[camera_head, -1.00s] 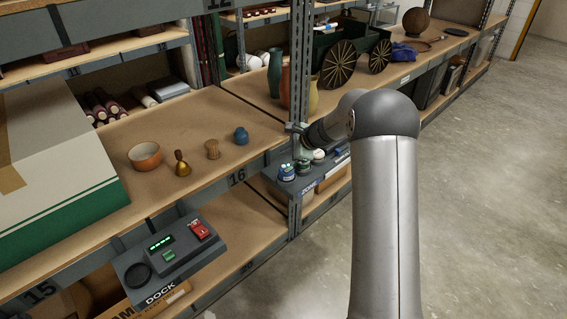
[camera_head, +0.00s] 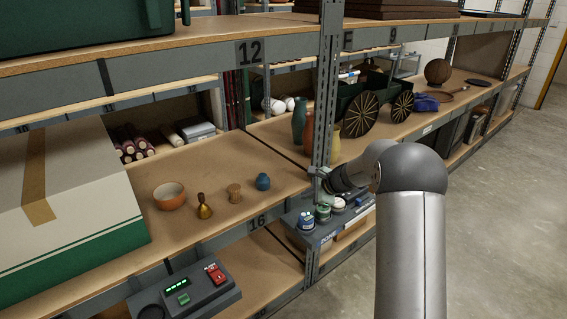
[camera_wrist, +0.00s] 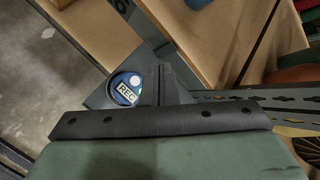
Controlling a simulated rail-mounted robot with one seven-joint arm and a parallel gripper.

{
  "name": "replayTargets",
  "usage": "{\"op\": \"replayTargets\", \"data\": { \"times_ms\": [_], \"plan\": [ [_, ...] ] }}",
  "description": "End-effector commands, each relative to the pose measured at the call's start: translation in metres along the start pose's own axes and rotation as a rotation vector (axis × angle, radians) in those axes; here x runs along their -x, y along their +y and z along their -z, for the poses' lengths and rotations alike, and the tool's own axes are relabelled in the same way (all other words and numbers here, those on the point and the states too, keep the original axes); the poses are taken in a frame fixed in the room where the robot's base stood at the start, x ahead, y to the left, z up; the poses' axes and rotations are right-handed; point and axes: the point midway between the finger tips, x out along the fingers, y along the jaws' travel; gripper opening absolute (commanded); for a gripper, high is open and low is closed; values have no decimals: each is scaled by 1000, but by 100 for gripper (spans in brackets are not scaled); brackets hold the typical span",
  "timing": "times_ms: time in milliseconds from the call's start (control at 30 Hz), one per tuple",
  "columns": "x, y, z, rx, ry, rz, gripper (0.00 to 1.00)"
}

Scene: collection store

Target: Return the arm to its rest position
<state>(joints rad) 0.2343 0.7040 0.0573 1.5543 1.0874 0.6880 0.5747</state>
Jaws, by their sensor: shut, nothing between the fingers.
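My arm comes up from the bottom right in the head view, bends at a rounded grey joint and points left toward the shelf post. My gripper is at its end beside the post, small and partly hidden there. In the wrist view my gripper (camera_wrist: 163,72) shows as dark fingers close together above a dark bar and a green-grey body. It is shut and nothing shows between the fingers. A round pot labelled REC (camera_wrist: 125,88) appears just left of the fingers; I cannot tell how near it is.
The shelf post (camera_head: 323,110) stands close to my gripper. Several small pots (camera_head: 323,213) sit on a grey tray below it. A bowl (camera_head: 169,196), a bell (camera_head: 204,207) and a blue jar (camera_head: 263,182) stand on the left shelf. The aisle floor (camera_head: 490,220) at right is clear.

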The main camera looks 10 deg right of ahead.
Motion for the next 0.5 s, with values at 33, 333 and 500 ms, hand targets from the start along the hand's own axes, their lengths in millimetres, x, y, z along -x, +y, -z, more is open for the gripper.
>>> {"op": "replayTargets", "data": {
  "times_ms": [33, 333, 500],
  "plan": [
    [1, 0, -1, 3, 0, -1, 0],
    [117, 65, -113, 497, 20, -241, 0],
    [208, 144, -164, 892, 21, -452, 0]
  ]
}}
